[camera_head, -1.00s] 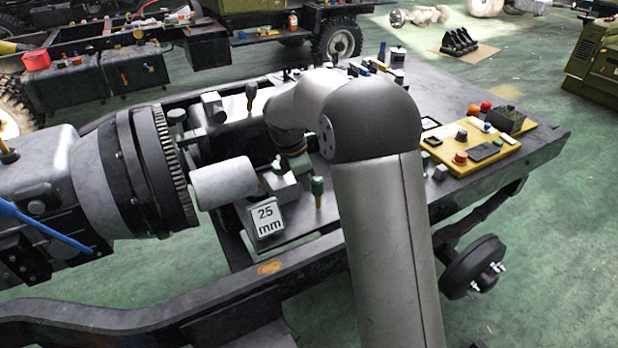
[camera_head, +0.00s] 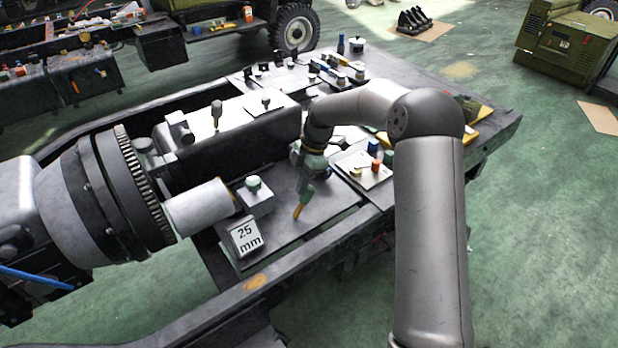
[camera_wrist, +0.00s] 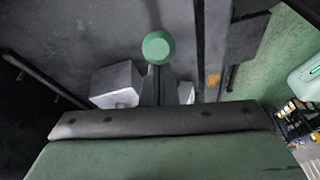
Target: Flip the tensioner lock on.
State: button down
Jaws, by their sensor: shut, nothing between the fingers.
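No label marks the tensioner lock. In the wrist view a round green knob (camera_wrist: 159,47) on a dark stalk stands straight ahead, between pale blocks. The gripper is shut and empty.
A "25 mm" sign (camera_head: 245,236) and a block with a green knob (camera_head: 254,186) stand left of my gripper, beside a pale cylinder (camera_head: 200,207). A panel with coloured knobs (camera_head: 362,168) lies to the right. Dark housing (camera_head: 245,130) rises behind.

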jog(key=shift+w+d+f+g+y, duration=0.3)
jog(key=shift+w+d+g+y, duration=0.15)
jog(key=shift+d+y, duration=0.2)
notch_tip(320, 180, up, 12)
jog(key=w, duration=0.1)
jog(key=shift+w+d+f+p, duration=0.25)
jog(key=shift+w+p, duration=0.05)
jog(key=shift+w, duration=0.1)
dwell(0.3)
jog(key=shift+s, duration=0.1)
